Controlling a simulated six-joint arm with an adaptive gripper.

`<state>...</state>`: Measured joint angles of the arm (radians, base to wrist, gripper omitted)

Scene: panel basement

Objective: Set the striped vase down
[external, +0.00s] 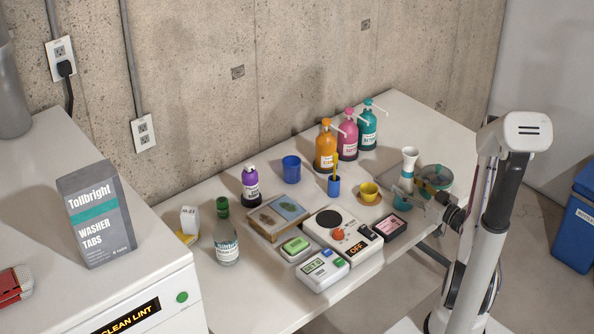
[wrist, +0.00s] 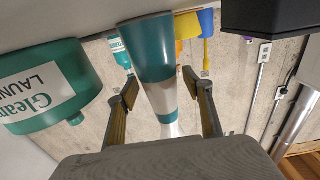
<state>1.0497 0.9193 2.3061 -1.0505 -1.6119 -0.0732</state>
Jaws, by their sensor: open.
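The striped vase (external: 409,160), white with teal bands, stands upright near the right end of the table, its lower part partly hidden by my gripper. In the wrist view, which is upside down, the teal and white vase (wrist: 153,50) is between my fingers, its base towards the table surface. My gripper (wrist: 162,96) is open, with one finger on each side of the vase and a visible gap to them. In the external view my gripper (external: 425,203) is low over the table, in front of the vase.
Pump bottles (external: 347,141) stand behind. A large teal labelled container (wrist: 52,88) fills the wrist view's left.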

